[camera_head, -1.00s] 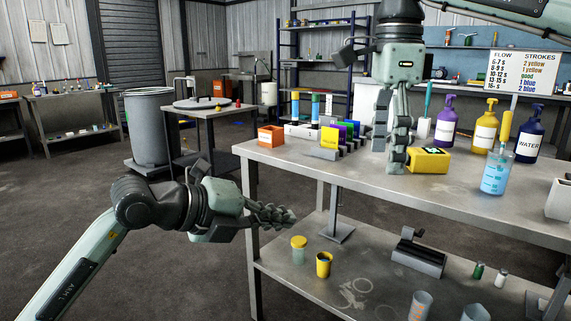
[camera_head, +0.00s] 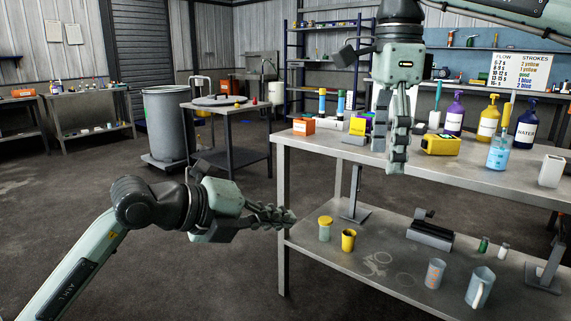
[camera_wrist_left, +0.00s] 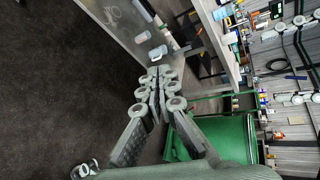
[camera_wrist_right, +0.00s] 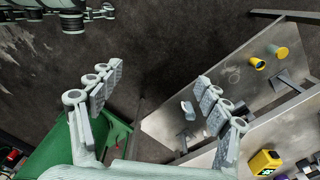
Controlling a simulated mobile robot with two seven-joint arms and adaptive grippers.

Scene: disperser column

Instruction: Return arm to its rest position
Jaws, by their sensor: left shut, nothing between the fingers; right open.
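My left arm comes in low at the left of the head view. Its gripper (camera_head: 284,217) points right, shut and empty, its tips appearing in front of the bench's near left corner. In the left wrist view its fingers (camera_wrist_left: 157,88) are pressed together with nothing between them. My right arm comes from the top, and its gripper (camera_head: 388,160) points down in front of the workbench (camera_head: 440,178). The head view sees it edge-on. In the right wrist view its fingers (camera_wrist_right: 160,80) are spread wide and empty, with floor between them.
The benchtop holds a yellow device (camera_head: 441,145), an orange box (camera_head: 303,126), pump bottles (camera_head: 488,120) and a bottle of blue liquid (camera_head: 498,152). A grey drum (camera_head: 168,125) stands further back. Floor at left is open.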

